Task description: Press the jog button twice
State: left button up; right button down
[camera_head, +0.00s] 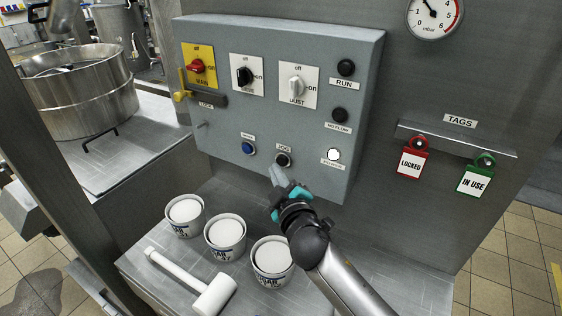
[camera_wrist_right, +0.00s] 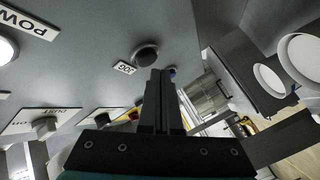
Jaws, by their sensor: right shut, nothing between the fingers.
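The jog button (camera_head: 283,160) is a dark round button in a metal ring, low on the grey control box (camera_head: 230,120), under a label reading JOG. In the right wrist view the jog button (camera_wrist_right: 146,55) shows just beyond the fingertips, beside its label. My right gripper (camera_head: 277,174) is shut and empty, its tips just below the button in the head view. In the wrist view the shut fingers (camera_wrist_right: 161,75) point toward it. I cannot tell whether the tips touch it. My left gripper is not in view.
A blue button (camera_head: 248,148) sits left of the jog button, and a lit white lamp (camera_head: 334,155) right of it. Three tubs, the middle one (camera_head: 225,236), and a white mallet (camera_head: 195,285) lie on the bench below. Red and green tags (camera_head: 411,163) hang at right.

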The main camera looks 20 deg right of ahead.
jog(key=shift+w+d, duration=0.25)
jog(key=shift+d, duration=0.05)
jog(key=shift+w+d, duration=0.3)
jog(key=shift+d, duration=0.05)
dwell(0.9)
jog(key=shift+s+a, duration=0.6)
jog(key=shift+a, duration=0.05)
jog(key=shift+s+a, duration=1.75)
jog(key=shift+a, duration=0.05)
dwell(1.6)
